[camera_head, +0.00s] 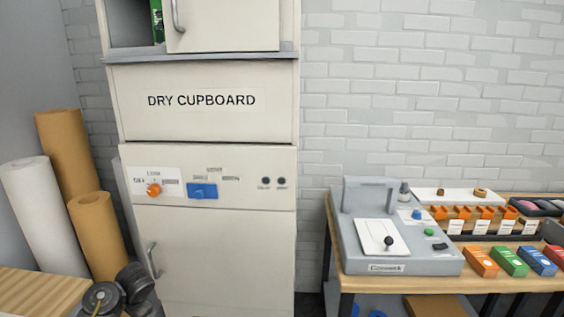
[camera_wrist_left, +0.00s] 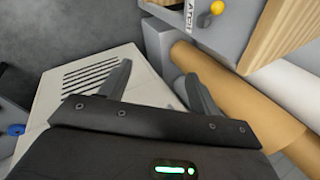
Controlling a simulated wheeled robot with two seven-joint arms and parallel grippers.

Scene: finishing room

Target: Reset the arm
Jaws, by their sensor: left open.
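My left gripper (camera_wrist_left: 160,85) shows in the left wrist view with its two dark fingers spread apart. It is open, and nothing is seen between the fingers. Behind it is a pale panel with dark slots (camera_wrist_left: 90,75). Neither of my arms shows in the head view. My right gripper is in neither view.
A tall dry cupboard (camera_head: 205,225) with an orange knob (camera_head: 153,190) and a blue switch (camera_head: 202,191) stands ahead. Brown rolls (camera_head: 95,230) and a white roll (camera_head: 35,205) lean at left. A grey machine (camera_head: 400,262) and several coloured boxes stand on the right bench.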

